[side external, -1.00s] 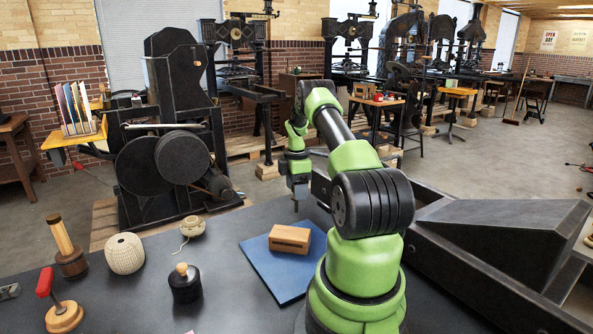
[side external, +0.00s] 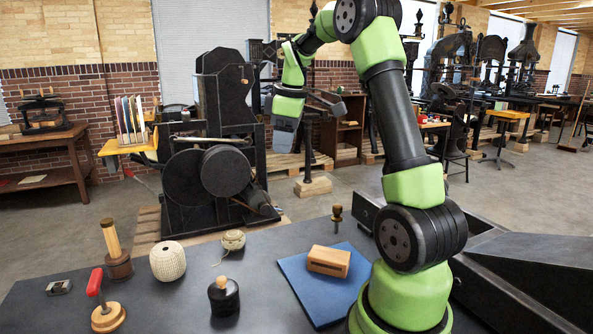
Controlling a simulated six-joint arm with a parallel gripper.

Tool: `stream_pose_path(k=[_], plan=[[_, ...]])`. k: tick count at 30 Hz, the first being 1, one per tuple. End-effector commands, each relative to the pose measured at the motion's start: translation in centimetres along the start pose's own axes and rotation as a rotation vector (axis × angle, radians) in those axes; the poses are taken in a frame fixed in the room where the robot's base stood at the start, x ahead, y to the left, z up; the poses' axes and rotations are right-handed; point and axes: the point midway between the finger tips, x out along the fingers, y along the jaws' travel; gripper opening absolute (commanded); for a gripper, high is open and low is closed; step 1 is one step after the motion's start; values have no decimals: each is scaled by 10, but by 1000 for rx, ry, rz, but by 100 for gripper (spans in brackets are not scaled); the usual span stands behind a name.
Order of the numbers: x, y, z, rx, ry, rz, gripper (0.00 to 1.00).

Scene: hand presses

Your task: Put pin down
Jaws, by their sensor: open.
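A small upright piece with a brown knob top and a dark lower part, which I take to be the pin (side external: 337,213), stands near the back edge of the dark table, just behind the blue mat. My gripper (side external: 283,152) is raised well above the table, up and to the left of the pin and apart from it. It points down and is open, with nothing seen in it. The pin's foot is small and hard to make out.
A wooden block (side external: 328,262) sits on the blue mat (side external: 312,297). To the left stand a black knobbed pot (side external: 223,298), a twine ball (side external: 168,261), a small spool (side external: 234,240), a wooden-handled tool (side external: 117,258) and a red-handled stamp (side external: 102,302). A large press (side external: 210,150) stands behind.

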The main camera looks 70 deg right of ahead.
Motion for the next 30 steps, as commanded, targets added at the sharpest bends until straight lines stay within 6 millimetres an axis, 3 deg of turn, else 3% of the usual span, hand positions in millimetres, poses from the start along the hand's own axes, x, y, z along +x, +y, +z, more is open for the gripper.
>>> stream_pose_path(k=[1,3,6,12,15,21,30], plan=[[-20,-30,-15,32,44,15,59],[-40,-69,-27,107,105,20,59],[-63,-126,-31,217,196,1,59],[-85,-223,-3,437,353,-119,59],[-84,-252,16,527,399,-193,59],[-79,-278,38,627,431,-282,59],[-78,-280,40,643,430,-292,59]])
